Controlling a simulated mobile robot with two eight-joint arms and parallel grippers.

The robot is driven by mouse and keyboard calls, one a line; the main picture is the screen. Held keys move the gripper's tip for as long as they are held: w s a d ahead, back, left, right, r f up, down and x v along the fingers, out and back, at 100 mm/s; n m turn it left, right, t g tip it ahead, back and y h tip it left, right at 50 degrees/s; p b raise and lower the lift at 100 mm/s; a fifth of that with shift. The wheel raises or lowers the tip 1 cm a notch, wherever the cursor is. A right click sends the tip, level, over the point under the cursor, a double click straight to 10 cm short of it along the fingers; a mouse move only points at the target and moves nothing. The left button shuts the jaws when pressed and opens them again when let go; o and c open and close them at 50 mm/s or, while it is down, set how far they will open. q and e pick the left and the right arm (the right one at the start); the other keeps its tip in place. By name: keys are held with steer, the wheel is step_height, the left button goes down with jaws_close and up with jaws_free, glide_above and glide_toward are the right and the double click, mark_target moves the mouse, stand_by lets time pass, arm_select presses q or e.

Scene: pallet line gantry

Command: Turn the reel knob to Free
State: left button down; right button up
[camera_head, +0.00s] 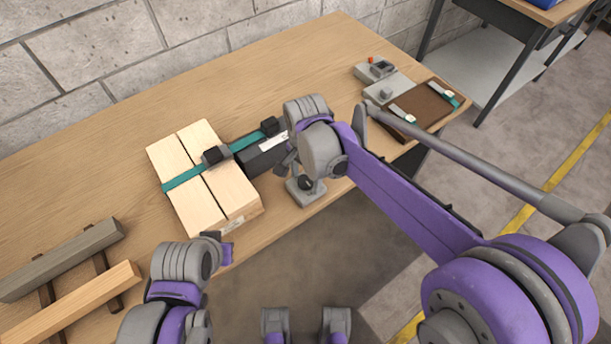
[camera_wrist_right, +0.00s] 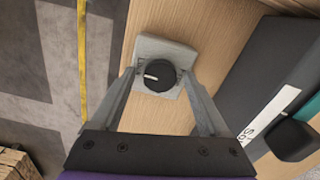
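The reel knob (camera_wrist_right: 160,77) is a round black knob on a grey base (camera_wrist_right: 160,48) in the right wrist view. A short white mark on it points left; no Free label is readable. My right gripper (camera_wrist_right: 159,84) is open, its fingers on either side of the knob; I cannot tell whether they touch it. In the head view the knob (camera_head: 305,183) and base (camera_head: 308,197) are at the table's front edge, beside my right gripper (camera_head: 290,162). My left arm's end (camera_head: 215,243) shows at lower left; its fingers are not clear.
A dark box with a white label (camera_head: 268,141) lies close behind the knob. Left of it, pale wooden blocks (camera_head: 205,185) are bound by a teal strap. Grey control boxes (camera_head: 376,70) and a brown board (camera_head: 428,103) are at the right. Wooden beams (camera_head: 62,260) lie at far left.

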jaws_close()
